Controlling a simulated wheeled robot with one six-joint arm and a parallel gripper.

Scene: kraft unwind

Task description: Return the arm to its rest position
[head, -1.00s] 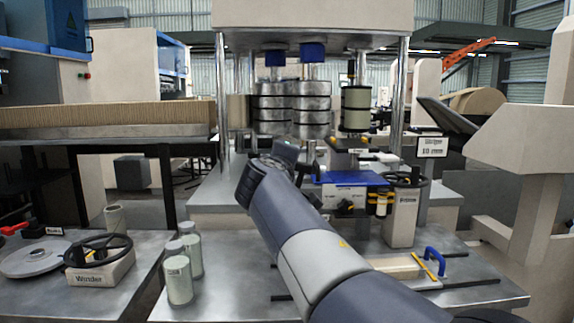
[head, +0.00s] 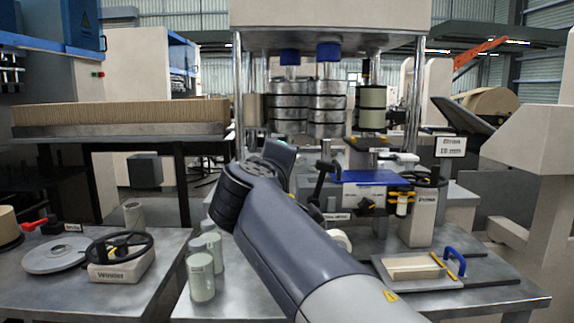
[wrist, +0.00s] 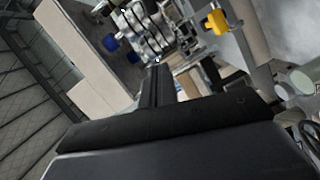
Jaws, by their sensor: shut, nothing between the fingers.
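My arm (head: 290,240) reaches up from the bottom right of the head view to a bent wrist section left of centre, over the metal table. My gripper (wrist: 156,72) shows in the wrist view as a dark, narrow pair of fingers held together with nothing between them. It points into open air, clear of any surface. In the head view the fingertips cannot be made out behind the wrist section.
Grey-green canisters (head: 201,275) stand left of my arm. A handwheel (head: 119,247) is on the left table. A blue-topped unit (head: 376,177) and a tray with a blue handle (head: 418,277) lie to the right. Upright posts (head: 415,95) flank the stacked rollers (head: 308,102).

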